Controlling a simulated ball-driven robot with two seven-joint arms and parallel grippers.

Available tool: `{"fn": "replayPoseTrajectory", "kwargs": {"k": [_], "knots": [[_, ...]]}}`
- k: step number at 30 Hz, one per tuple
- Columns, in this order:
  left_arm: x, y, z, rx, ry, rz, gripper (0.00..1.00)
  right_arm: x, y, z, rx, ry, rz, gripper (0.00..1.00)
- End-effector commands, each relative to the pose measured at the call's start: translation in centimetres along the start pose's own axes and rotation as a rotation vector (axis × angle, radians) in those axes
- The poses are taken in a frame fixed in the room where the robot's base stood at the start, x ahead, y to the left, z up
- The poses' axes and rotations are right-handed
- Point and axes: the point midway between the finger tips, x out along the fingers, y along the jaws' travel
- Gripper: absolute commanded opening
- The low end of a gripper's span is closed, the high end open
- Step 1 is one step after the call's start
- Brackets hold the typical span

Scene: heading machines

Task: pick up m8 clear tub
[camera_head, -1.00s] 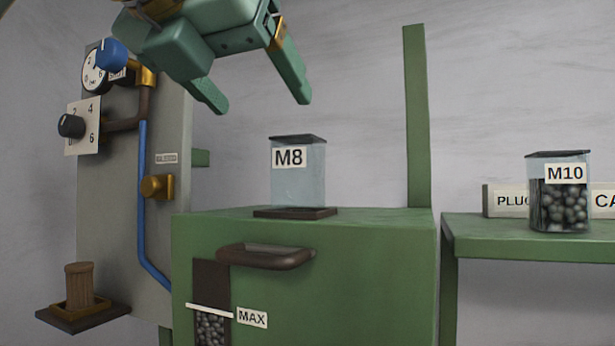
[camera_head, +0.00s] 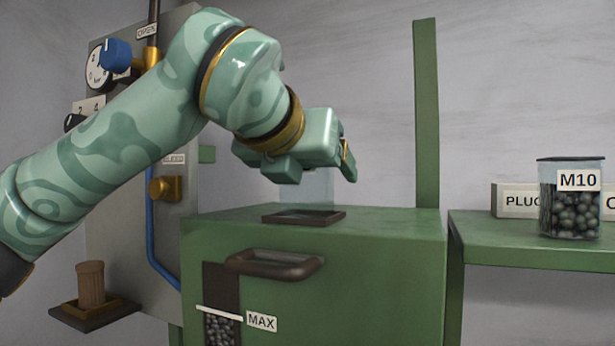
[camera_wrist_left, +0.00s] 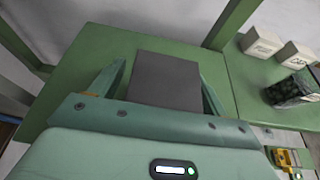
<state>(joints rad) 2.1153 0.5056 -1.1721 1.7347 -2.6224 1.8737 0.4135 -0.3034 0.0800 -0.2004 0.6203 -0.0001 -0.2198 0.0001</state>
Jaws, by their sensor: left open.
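The M8 clear tub (camera_head: 319,188) stands upright on the green machine top, over a dark square frame (camera_head: 303,216). My left gripper (camera_head: 316,175) covers its upper part and label in the head view, leaving only the clear lower wall showing. In the left wrist view the tub's dark square lid (camera_wrist_left: 166,80) lies between the two spread green fingers of my left gripper (camera_wrist_left: 162,84). The gripper is open, with one finger on each side of the lid. I cannot tell whether either finger touches the tub. My right gripper is out of view.
The green machine (camera_head: 340,285) has a dark handle (camera_head: 275,264) on its front. A green post (camera_head: 426,115) rises behind it. The M10 tub (camera_head: 571,205), full of balls, stands on a green shelf (camera_head: 530,256) to the right. A grey panel with knobs stands left.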

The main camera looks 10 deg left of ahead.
Motion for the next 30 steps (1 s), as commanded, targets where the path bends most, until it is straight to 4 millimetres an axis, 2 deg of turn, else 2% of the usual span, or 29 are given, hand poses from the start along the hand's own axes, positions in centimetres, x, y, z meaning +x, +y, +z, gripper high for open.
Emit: {"fn": "replayPoseTrajectory", "kwargs": {"k": [3, 9, 11, 20, 25, 30], "knots": [[0.0, 0.0, 0.0, 0.001, 0.000, 0.000, 0.76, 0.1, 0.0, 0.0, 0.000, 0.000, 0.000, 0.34], [0.0, 0.0, 0.0, 0.001, 0.000, 0.000, 0.21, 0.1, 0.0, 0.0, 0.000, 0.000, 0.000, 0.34], [-0.1, 0.0, 0.0, 0.001, -0.002, 0.000, 0.10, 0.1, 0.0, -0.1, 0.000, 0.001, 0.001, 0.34], [-0.3, 0.0, 0.5, 0.001, -0.003, 0.000, 0.10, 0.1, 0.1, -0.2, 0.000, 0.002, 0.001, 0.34], [-1.3, 0.0, 2.8, -0.001, -0.005, 0.000, 0.10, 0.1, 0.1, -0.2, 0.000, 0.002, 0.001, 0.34], [-2.8, -0.1, 6.3, -0.001, -0.005, 0.001, 0.10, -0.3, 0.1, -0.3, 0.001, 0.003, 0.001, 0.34]]}}
